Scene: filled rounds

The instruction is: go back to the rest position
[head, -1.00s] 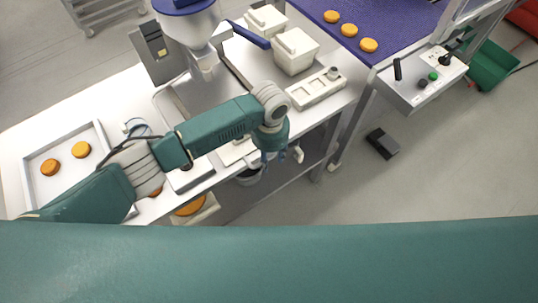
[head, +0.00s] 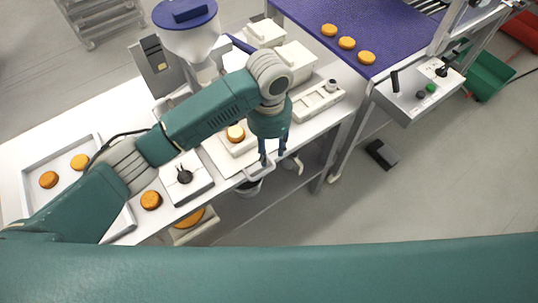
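My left gripper (head: 273,159) hangs over the front edge of the white table (head: 105,112), fingers pointing down. Its two dark fingers stand apart with nothing visible between them. My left arm reaches in from the lower left across the table. An orange round (head: 235,134) with a pale top sits on a white plate just left of the gripper, apart from it. Another orange round (head: 150,200) lies near the table's front edge. My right gripper is not in view.
A tray (head: 30,200) with orange rounds stands at the left. A dispenser with a blue lid (head: 186,14) and white tubs (head: 297,62) stand behind the arm. A purple belt (head: 385,25) with three rounds and a control box (head: 412,90) are at the right. Floor at lower right is mostly clear.

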